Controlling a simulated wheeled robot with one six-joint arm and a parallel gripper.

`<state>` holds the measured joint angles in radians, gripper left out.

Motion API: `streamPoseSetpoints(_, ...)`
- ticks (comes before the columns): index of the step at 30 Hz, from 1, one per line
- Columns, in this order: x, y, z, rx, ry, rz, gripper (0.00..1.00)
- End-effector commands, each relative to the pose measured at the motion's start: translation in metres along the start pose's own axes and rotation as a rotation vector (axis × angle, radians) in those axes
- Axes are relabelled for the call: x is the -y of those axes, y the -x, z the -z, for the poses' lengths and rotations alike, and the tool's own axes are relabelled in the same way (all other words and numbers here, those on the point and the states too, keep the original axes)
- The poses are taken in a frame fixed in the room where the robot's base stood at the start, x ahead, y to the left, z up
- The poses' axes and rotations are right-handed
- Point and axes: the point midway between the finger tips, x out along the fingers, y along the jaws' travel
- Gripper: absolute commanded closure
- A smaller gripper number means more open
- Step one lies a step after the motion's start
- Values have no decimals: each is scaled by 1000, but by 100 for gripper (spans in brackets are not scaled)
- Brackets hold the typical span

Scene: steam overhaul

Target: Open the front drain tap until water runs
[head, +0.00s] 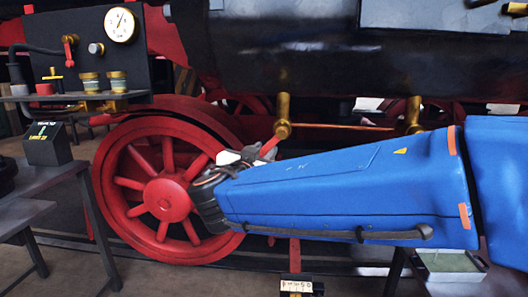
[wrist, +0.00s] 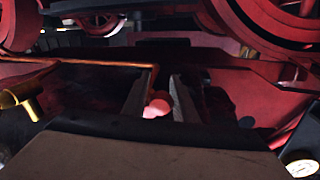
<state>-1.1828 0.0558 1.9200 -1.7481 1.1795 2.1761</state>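Two brass drain taps hang under the dark boiler side in the head view: one near the middle (head: 283,116) and one further right (head: 413,115). A red lever (head: 268,147) slants down and left from the middle tap. My gripper (head: 236,157) is at the lower left end of that lever. In the wrist view my two dark fingers (wrist: 159,92) stand apart, with a red and pinkish knob (wrist: 158,107) between them. I cannot tell whether the fingers touch it. I see no water running below either tap.
A large red wheel (head: 166,198) is just left of my gripper. A copper pipe (head: 345,127) runs between the taps. A panel with a gauge (head: 121,25) is at upper left. A dark bench (head: 30,185) stands at the left. A small tray (head: 450,262) is at lower right.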

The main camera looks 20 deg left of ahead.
Motion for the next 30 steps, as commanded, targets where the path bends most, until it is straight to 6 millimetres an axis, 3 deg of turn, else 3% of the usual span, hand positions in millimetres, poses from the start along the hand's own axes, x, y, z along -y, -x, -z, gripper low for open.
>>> streamPoseSetpoints(20,-1,0,0,-6,27,3,100)
streamPoseSetpoints(30,-11,-2,-4,-34,164,7,100)
